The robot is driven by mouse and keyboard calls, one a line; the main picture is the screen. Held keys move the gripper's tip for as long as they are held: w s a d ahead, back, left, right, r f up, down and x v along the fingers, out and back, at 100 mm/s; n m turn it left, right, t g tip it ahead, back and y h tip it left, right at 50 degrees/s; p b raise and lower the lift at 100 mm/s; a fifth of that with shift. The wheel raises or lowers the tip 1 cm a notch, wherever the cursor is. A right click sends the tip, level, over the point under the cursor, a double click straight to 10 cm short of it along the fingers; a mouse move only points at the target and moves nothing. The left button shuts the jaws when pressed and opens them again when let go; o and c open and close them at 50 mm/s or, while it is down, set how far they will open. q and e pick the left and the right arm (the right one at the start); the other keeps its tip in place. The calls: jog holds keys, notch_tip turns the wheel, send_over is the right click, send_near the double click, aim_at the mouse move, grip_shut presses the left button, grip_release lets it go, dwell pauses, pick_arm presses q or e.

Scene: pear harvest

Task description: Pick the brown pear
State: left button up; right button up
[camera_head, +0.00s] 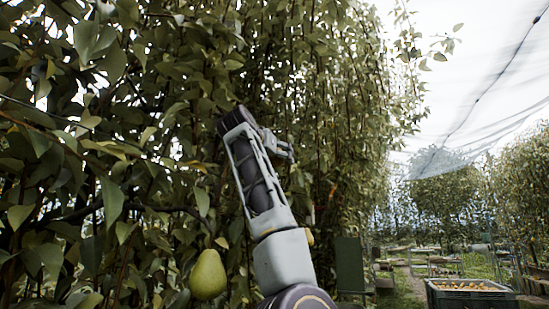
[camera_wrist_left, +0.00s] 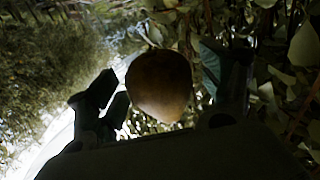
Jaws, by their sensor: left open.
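A brown pear (camera_wrist_left: 160,86) hangs in the left wrist view, dark and shaded, with leaves behind it. It sits between the two spread fingers of my left gripper (camera_wrist_left: 163,98), one finger on each side. The gripper is open; I cannot tell whether a finger touches the pear. In the head view my left arm reaches up to the foliage, and the left gripper (camera_head: 282,147) is at the leaves near the middle. I cannot make out the brown pear there. My right gripper does not show.
A green pear (camera_head: 208,274) hangs lower left of my arm in the head view. Dense foliage (camera_head: 120,150) fills the left and middle. A dark crate of fruit (camera_head: 470,286) stands at the lower right, beside a grassy lane with open room.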

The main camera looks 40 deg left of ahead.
pick_arm(q)
jog(key=c, duration=1.2)
jog(key=shift+s+d+g+h, duration=0.35)
jog(key=shift+s+g+h, duration=0.05)
jog(key=shift+g, duration=0.2)
jog(key=shift+s+d+r+n+g, duration=0.1)
jog(key=shift+n+g, duration=0.2)
jog(key=shift+s+d+g+h, duration=0.2)
jog(key=shift+s+g+h, duration=0.1)
jog(key=shift+g, duration=0.2)
jog(key=shift+s+d+r+n, duration=0.1)
jog(key=shift+n, duration=0.2)
jog(key=shift+s+d+r+g+h, duration=0.1)
jog(key=shift+s+d+g+h, duration=0.1)
jog(key=shift+g+h, duration=0.15)
